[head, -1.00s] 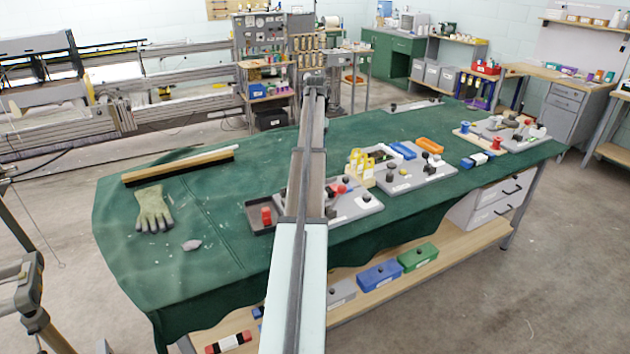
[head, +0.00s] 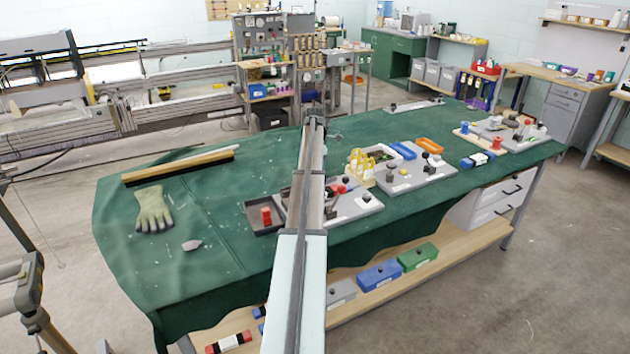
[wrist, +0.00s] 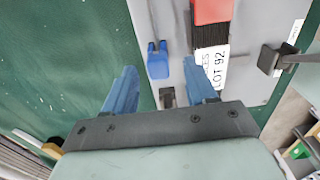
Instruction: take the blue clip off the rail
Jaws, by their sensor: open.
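The blue clip (wrist: 157,62) shows in the wrist view on a light grey board (wrist: 178,12), near the board's left edge. It has two small prongs at its top. My gripper (wrist: 160,67) is open, with one blue finger to the left of the clip and one to the right. The clip sits between the fingertips with a gap on both sides, and nothing is held. I cannot make out the rail under the clip. In the head view my arm covers part of the board, and the gripper and clip cannot be made out there.
In the wrist view, a red block (wrist: 210,11) with dark bristles and a white label (wrist: 212,68) lie close to the right finger. A dark post (wrist: 272,60) stands farther right. Green cloth (wrist: 70,60) is clear on the left. A glove (head: 153,208) lies on the table.

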